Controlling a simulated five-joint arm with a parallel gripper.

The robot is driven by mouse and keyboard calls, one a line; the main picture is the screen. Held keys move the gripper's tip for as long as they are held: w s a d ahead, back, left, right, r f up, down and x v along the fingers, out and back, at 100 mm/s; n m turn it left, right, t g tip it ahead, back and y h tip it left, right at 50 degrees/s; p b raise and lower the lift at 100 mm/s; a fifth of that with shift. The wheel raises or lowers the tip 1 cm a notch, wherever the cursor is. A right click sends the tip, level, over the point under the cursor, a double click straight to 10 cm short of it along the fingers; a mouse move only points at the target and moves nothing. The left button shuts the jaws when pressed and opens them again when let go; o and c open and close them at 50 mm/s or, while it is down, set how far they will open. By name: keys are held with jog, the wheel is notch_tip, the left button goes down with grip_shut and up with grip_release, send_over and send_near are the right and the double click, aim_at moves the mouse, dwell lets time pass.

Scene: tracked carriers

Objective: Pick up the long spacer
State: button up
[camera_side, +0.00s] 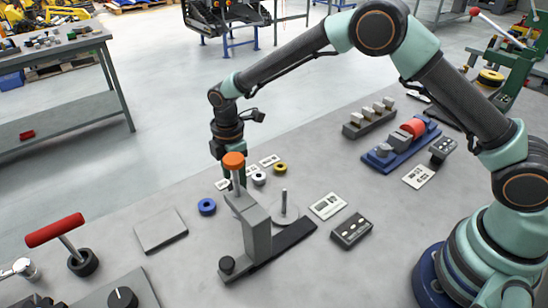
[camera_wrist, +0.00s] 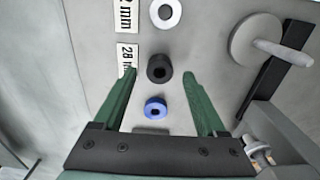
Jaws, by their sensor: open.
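The dark spacer (camera_wrist: 159,68), apparently the tallest ring and so likely the long spacer, stands upright beside a card (camera_wrist: 126,60) reading "28 m". In the wrist view it lies between the tips of my gripper (camera_wrist: 159,76), whose green fingers are open and empty. I cannot tell whether they touch it. A blue ring (camera_wrist: 155,108) lies nearer the palm, also between the fingers in the picture. A white ring (camera_wrist: 166,13) lies beyond. In the side view, my gripper (camera_side: 240,172) is low over the bench behind the orange-knobbed post, which hides the dark spacer.
The orange-knobbed post (camera_side: 233,160) on a grey block (camera_side: 257,232) stands close to my gripper. A disc with an upright pin (camera_side: 284,200) is at its right. A yellow ring (camera_side: 280,168), a grey plate (camera_side: 160,229) and a red-handled lever (camera_side: 55,230) are around.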

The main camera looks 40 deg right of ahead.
jog(key=shift+f, duration=0.9)
jog(key=shift+c, duration=0.3)
grip_shut()
jog(key=shift+r, duration=0.1)
